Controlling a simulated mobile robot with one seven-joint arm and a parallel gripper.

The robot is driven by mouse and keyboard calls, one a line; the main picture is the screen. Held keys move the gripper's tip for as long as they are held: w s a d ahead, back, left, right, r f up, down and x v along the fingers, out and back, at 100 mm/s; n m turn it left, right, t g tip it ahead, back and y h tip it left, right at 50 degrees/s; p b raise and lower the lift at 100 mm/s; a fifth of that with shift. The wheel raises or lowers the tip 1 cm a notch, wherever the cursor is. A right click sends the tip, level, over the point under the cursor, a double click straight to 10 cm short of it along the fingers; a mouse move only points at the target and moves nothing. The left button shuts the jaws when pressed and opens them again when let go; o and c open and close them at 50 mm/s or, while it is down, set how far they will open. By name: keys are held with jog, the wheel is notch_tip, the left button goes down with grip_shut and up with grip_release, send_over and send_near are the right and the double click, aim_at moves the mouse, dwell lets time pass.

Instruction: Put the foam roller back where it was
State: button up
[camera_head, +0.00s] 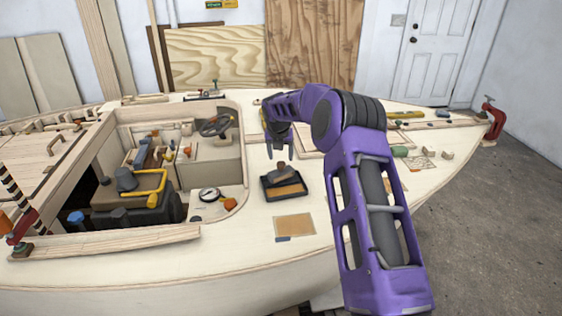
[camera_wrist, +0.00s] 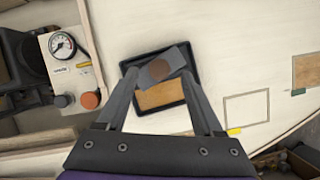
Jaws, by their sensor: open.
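I cannot pick out a foam roller with certainty. A black tray (camera_head: 283,197) with an orange-brown floor rests on the pale plywood deck; it also shows in the wrist view (camera_wrist: 184,108). A grey flat block (camera_wrist: 176,57) with a round brown knob lies tilted in the tray, across its far end. It stands up at the tray's back in the head view (camera_head: 283,173). My gripper (camera_head: 268,152) points down above and behind the tray. In the wrist view its two fingers (camera_wrist: 160,76) are spread apart over the tray, with nothing clearly held between them.
The open cockpit (camera_head: 215,170) lies left of the tray, with a dark box, a yellow bar, a gauge and an orange knob. A brown sheet (camera_head: 295,225) lies flat in front of the tray. Small blocks and a red clamp (camera_head: 492,120) are at right.

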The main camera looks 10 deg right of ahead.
jog(key=v, duration=0.7)
